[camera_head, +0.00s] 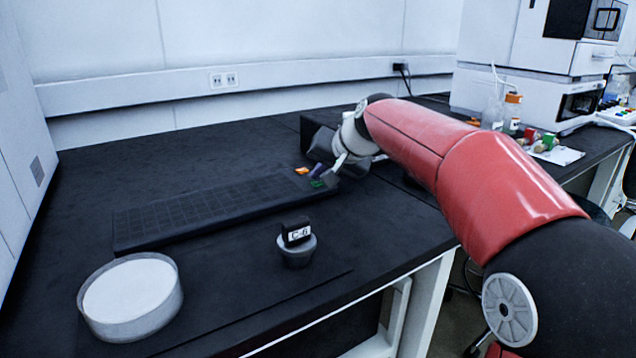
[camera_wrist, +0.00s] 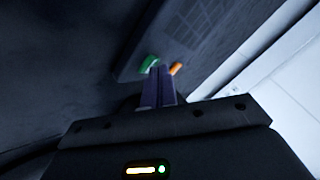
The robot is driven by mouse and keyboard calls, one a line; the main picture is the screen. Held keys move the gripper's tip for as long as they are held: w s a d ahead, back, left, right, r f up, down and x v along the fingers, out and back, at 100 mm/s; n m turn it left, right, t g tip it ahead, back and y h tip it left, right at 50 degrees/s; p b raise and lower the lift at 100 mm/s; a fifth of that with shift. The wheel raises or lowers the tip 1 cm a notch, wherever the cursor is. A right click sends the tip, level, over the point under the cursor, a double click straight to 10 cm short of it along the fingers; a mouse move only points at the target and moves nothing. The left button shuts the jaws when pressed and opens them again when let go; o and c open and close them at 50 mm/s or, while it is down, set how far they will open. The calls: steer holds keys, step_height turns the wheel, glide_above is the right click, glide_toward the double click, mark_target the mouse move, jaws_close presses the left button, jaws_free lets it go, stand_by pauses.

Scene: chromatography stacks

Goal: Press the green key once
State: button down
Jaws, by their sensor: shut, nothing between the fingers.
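A long dark keyboard (camera_head: 128,240) lies on the black bench, its grid of dark keys hard to make out. At its right end is a small green key (camera_head: 318,183), with an orange key (camera_head: 302,171) just behind it. My gripper (camera_head: 315,177) is at this end, its purple fingers pointing down close to both keys. In the wrist view the shut, empty fingers (camera_wrist: 161,70) reach toward the gap between the green key (camera_wrist: 149,63) on the left and the orange key (camera_wrist: 176,68) on the right. I cannot tell whether the fingertips touch anything.
A dark block labelled C-6 (camera_head: 296,234) sits on a small grey round stand in front of the keyboard. A round white dish (camera_head: 130,294) stands at the front left. White instruments (camera_head: 500,90) and bottles are at the back right. The bench behind the keyboard is clear.

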stand_by(0.3)
steer(key=shift+r+p, duration=0.7)
step_height(320, 180, up, 5)
steer(key=p, duration=0.4)
stand_by(0.6)
